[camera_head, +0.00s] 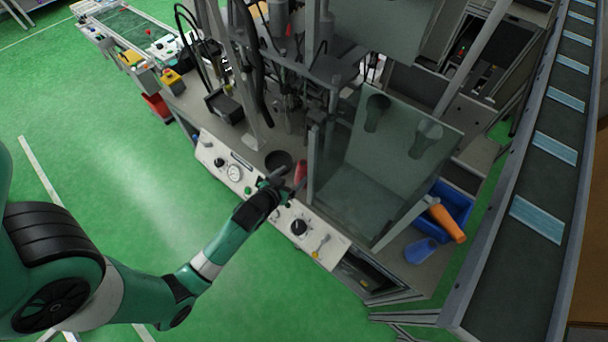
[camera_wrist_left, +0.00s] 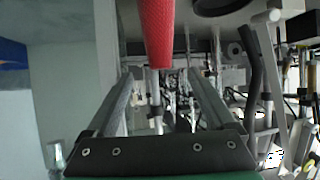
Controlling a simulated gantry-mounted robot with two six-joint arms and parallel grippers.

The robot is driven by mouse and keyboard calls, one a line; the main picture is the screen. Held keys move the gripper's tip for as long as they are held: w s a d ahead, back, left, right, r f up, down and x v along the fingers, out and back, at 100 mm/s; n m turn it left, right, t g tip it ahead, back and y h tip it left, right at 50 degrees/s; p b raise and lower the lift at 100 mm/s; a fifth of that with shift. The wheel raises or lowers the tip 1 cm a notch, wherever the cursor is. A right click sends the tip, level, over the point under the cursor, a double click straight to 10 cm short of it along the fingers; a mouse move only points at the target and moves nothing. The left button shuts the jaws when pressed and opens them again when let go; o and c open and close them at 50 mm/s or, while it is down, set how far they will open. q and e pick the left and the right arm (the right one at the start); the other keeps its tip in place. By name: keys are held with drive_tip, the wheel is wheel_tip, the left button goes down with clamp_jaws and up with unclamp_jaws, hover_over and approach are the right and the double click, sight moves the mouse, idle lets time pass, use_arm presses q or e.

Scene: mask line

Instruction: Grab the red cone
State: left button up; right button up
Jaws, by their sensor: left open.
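The red cone (camera_head: 300,171) stands on the machine's bench, just behind the control panel and mostly hidden by a frame post and my gripper. In the left wrist view the red cone (camera_wrist_left: 155,30) comes down from the top edge, with its lower end in line with the gap between the fingers. My left gripper (camera_head: 281,178) is open beside the cone, over the panel's back edge. Its two fingers (camera_wrist_left: 158,84) show apart in the wrist view, and I cannot tell whether they touch the cone. My right gripper is not in view.
A dark round bowl (camera_head: 278,161) sits close to the gripper. The white control panel (camera_head: 235,172) has knobs and a gauge. A clear guard panel (camera_head: 385,150) stands right of the cone. A blue bin (camera_head: 452,205) with an orange object (camera_head: 446,222) is farther right.

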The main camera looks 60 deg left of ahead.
sight(300, 168)
use_arm(q)
drive_tip(key=x, duration=0.3)
drive_tip(key=shift+w+a+f, duration=0.15)
drive_tip(key=shift+w, duration=0.1)
drive_tip(key=shift+w+a+f+b, duration=0.15)
drive_tip(key=shift+f+b, duration=0.1)
drive_tip(key=shift+b, duration=0.1)
drive_tip(key=b+x, duration=0.1)
drive_tip(key=x, duration=0.3)
drive_tip(key=shift+w+a, duration=0.2)
clamp_jaws()
drive_tip(key=shift+r, duration=0.1)
